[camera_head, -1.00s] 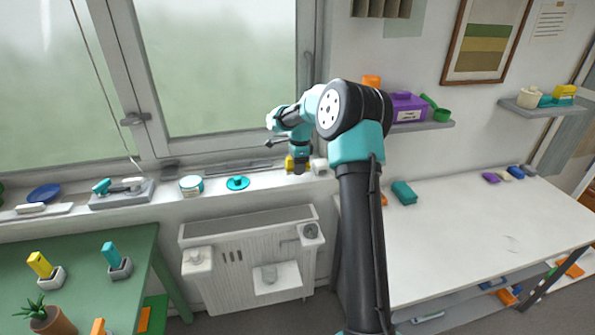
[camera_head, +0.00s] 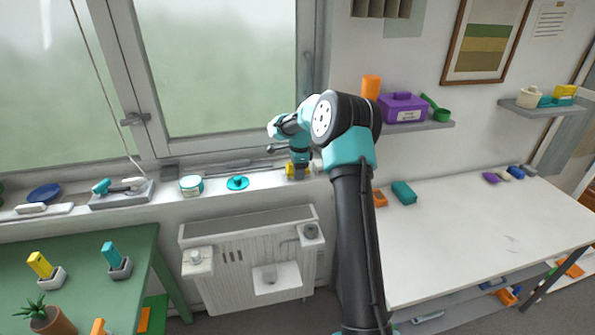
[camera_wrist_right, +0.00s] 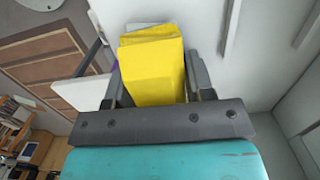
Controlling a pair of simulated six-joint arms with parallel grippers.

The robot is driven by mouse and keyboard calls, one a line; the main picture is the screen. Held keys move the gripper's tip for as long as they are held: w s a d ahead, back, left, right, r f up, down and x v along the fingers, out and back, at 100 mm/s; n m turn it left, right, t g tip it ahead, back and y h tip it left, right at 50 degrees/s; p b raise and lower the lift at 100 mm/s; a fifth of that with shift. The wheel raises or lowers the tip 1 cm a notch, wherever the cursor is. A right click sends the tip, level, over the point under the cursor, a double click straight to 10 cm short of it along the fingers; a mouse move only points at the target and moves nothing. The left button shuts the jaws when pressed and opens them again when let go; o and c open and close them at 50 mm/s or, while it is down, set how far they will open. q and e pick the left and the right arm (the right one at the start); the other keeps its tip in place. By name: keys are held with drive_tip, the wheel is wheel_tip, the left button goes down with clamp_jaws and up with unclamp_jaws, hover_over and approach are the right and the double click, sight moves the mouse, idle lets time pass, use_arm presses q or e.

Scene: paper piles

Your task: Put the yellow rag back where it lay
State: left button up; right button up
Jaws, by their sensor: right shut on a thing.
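The yellow rag (camera_wrist_right: 152,68) is a folded, block-like piece between the two fingers of my right gripper (camera_wrist_right: 155,80) in the wrist view. My right gripper (camera_head: 298,173) is shut on it. In the head view the gripper points down at the right end of the white window sill (camera_head: 262,181), and yellow parts of the rag (camera_head: 290,170) show beside the fingers. I cannot tell whether the rag touches the sill. My left gripper is not in view.
On the sill to the left are a teal round thing (camera_head: 238,183), a white and teal tub (camera_head: 191,186) and a grey tray (camera_head: 122,195). A radiator (camera_head: 248,255) is below. The white table (camera_head: 470,225) is largely clear.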

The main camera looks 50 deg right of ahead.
drive_tip(key=shift+f, duration=0.1)
drive_tip(key=o, duration=0.8)
drive_tip(key=shift+o, duration=0.2)
drive_tip(key=r, duration=1.2)
drive_tip(key=shift+s+d+r, duration=0.1)
drive_tip(key=shift+s+d, duration=0.1)
drive_tip(key=shift+d, duration=0.15)
